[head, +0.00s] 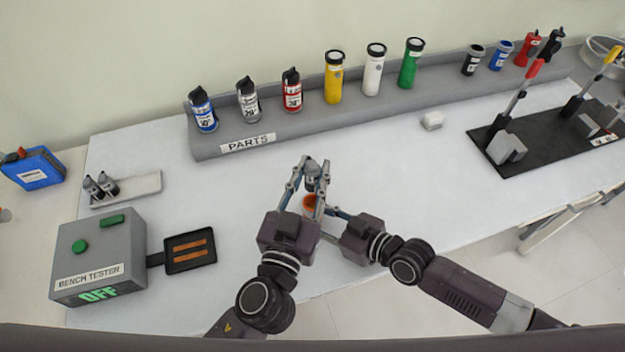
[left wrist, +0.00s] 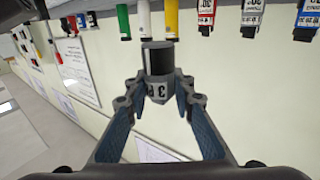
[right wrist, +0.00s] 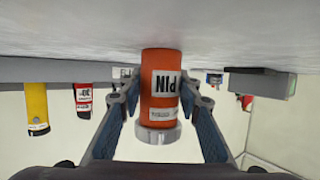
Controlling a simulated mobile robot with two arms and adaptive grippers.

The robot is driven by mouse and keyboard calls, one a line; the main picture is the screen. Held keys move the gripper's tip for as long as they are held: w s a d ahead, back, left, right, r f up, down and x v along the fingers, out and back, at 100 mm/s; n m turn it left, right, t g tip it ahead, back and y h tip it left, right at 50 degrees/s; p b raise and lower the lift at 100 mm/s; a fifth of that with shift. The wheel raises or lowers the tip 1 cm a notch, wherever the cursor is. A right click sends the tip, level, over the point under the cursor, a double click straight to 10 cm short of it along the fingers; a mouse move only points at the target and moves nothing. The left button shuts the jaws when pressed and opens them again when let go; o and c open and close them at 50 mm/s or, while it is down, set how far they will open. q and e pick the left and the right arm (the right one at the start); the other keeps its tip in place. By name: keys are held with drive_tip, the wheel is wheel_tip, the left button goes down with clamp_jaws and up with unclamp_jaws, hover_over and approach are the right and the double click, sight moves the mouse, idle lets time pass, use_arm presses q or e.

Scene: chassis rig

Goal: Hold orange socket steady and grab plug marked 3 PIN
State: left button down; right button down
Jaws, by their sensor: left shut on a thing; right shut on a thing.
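The plug also shows in the head view (head: 312,174), upright over the middle of the bench. My right gripper (right wrist: 160,92) is shut on the orange socket (right wrist: 160,65), whose white label reads "PIN". In the head view the socket (head: 310,203) appears just below the plug, partly hidden by the fingers. I cannot tell whether plug and socket touch.
A grey parts rack (head: 225,143) with several coloured plugs and sockets runs along the back. The bench tester (head: 100,255) reading OFF and a small tray (head: 140,188) stand at left. A black board with levers (head: 545,140) lies at right. The bench (head: 420,180) between is mostly clear.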

use_arm(q)
drive_tip(key=shift+r, duration=0.3)
use_arm(e)
drive_tip(key=c, duration=1.3)
unclamp_jaws()
